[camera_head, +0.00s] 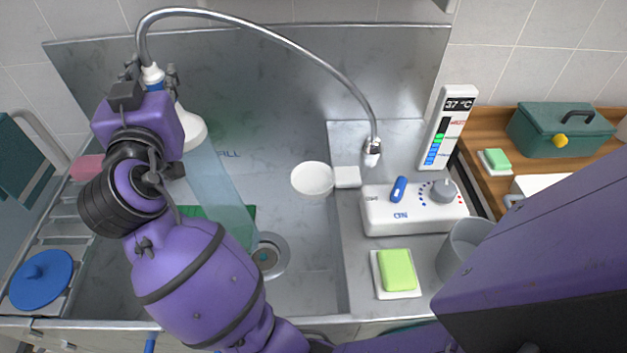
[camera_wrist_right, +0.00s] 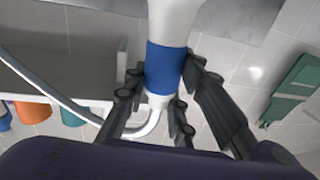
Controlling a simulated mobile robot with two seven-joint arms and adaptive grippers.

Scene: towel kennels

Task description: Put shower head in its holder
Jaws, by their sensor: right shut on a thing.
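The white shower head (camera_head: 190,130) hangs over the left part of the steel sink, its face tilted down. A pale blue translucent stream (camera_head: 222,190) runs from it toward the drain. My right gripper (camera_head: 152,73) is shut around its handle. In the right wrist view, the dark fingers sit on both sides of the handle's blue band (camera_wrist_right: 165,68). A white round cup-like piece (camera_head: 312,181), which looks like the holder, sits right of the shower head, beside a small white block at the steel panel. My left gripper is not in view.
A metal hose (camera_head: 270,48) arches from the handle to a fitting (camera_head: 373,150) on the right. A white control box (camera_head: 413,207), a green sponge on a dish (camera_head: 397,270) and a grey cup (camera_head: 462,248) stand right of the sink. A blue lid (camera_head: 41,280) lies left.

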